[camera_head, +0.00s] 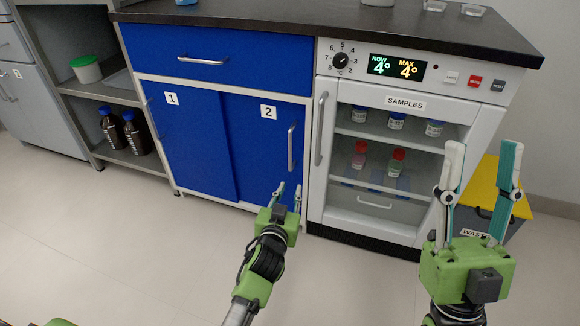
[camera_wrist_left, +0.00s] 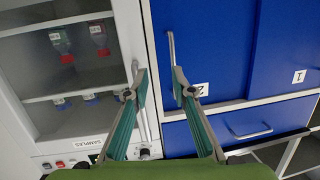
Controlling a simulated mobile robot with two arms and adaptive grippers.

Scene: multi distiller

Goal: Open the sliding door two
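Sliding door two (camera_head: 255,155) is the blue right-hand panel of the low cabinet, marked "2". It stands shut beside sliding door one (camera_head: 185,140). Its upright metal handle (camera_head: 291,148) is near its right edge. Door two (camera_wrist_left: 215,45) and its handle (camera_wrist_left: 171,48) also show upside down in the left wrist view. My left gripper (camera_head: 289,188) is open and empty, just below and in front of that handle. In the wrist view the handle's lower part lies near one fingertip; contact cannot be told. My right gripper (camera_head: 482,150) is open and empty, in front of the sample fridge.
The white sample fridge (camera_head: 338,195) adjoins the cabinet; its long handle (camera_head: 321,128) is close to my left gripper. A blue drawer (camera_head: 255,72) is above the doors. A yellow-lidded waste bin (camera_head: 484,185) stands behind my right gripper. The floor at left is clear.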

